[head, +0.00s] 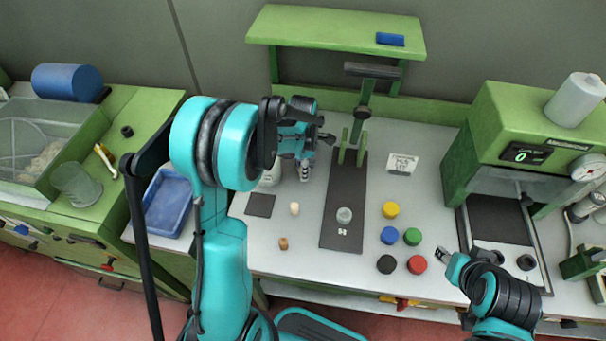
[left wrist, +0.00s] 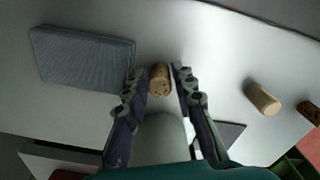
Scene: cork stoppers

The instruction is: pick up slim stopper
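My left gripper (head: 305,172) points down over the back of the white table in the head view. In the left wrist view its two fingers (left wrist: 159,76) are apart, with a brown speckled cork stopper (left wrist: 159,79) between their tips. The gaps beside this stopper are small, and I see no clear grip on it. In the head view the gripper hides it. A pale stopper (head: 294,208) stands nearer the front, and also shows in the wrist view (left wrist: 262,98). A darker brown stopper (head: 283,243) stands in front of that one (left wrist: 309,112). My right gripper (head: 447,257) is at the front right, its fingers unclear.
A dark square pad (head: 260,205) lies left of the stoppers. A long dark mat (head: 340,225) with a small clear cup (head: 344,215) lies to the right. Several coloured caps (head: 390,235) stand beyond it. A blue tray (head: 169,203) is at the left.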

